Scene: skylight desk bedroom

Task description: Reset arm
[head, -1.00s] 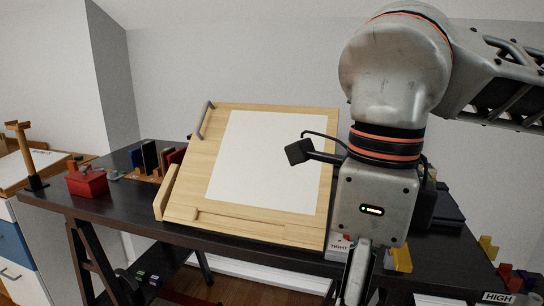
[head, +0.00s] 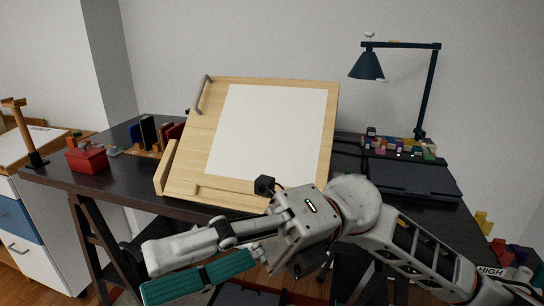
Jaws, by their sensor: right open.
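My right gripper (head: 150,273) is in the lower middle of the head view, in front of the desk's front edge. Its arm comes in from the lower right, and its fingers point left. The two fingers are apart, one pale grey and one showing a teal pad, and nothing shows between them. The gripper's body overlaps the lower right corner of the wooden drawing board (head: 185,180) in the picture. My left gripper is not in view.
The dark desk (head: 110,178) carries the tilted board with white paper (head: 268,130), a red box (head: 86,158), a dark desk lamp (head: 366,66), several small coloured blocks (head: 400,146) and a dark flat case (head: 410,178). A cabinet (head: 35,250) stands at left.

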